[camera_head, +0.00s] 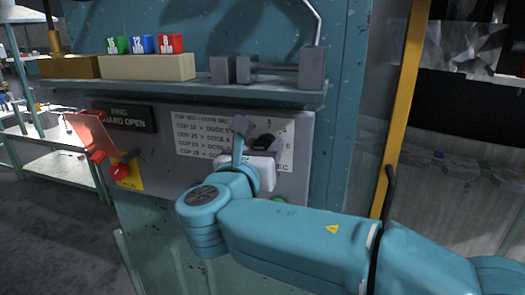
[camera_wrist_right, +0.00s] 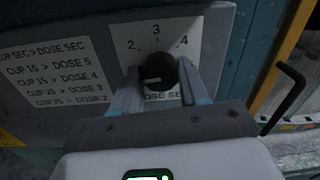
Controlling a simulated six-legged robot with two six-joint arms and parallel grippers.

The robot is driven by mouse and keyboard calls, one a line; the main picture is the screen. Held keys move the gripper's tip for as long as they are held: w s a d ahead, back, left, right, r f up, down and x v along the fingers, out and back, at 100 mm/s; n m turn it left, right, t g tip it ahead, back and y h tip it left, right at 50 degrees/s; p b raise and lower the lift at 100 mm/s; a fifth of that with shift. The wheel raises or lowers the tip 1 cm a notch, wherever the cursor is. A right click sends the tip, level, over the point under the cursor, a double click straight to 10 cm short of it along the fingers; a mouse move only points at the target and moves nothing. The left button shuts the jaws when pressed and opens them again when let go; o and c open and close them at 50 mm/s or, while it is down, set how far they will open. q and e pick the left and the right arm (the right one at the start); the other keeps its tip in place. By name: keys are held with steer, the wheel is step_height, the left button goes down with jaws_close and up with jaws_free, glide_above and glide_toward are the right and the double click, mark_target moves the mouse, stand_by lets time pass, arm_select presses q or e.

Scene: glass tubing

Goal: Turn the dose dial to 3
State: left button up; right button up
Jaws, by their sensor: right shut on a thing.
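The dose dial (camera_wrist_right: 155,70) is a black round knob on a pale plate marked 2, 3 and 4 over its top, with 3 at the top middle. A white mark on the knob lies toward its lower left, away from the 3. My right gripper (camera_wrist_right: 158,92) has one finger on each side of the dial and is shut on it. In the head view the right gripper (camera_head: 250,145) is at the panel, with part of the black dial (camera_head: 266,141) showing beside a finger. The lower part of the dial plate is partly hidden. My left gripper is not in view.
A cup-to-dose chart (camera_head: 200,135) is left of the dial. Further left are a red knob (camera_head: 121,171) on a yellow plate and a "guard open" sign (camera_head: 125,117). A shelf (camera_head: 180,96) with coloured blocks juts out above. A yellow post (camera_head: 400,110) stands right.

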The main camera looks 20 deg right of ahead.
steer(key=m+b, duration=0.9)
steer(key=m, duration=0.5)
steer(key=shift+f+y, duration=0.15)
steer(key=shift+y, duration=0.25)
steer(key=shift+m+b, duration=1.4)
steer(key=shift+m, duration=0.9)
steer(key=o, duration=1.1)
steer(key=shift+r, duration=0.2)
steer(key=shift+c, duration=0.2)
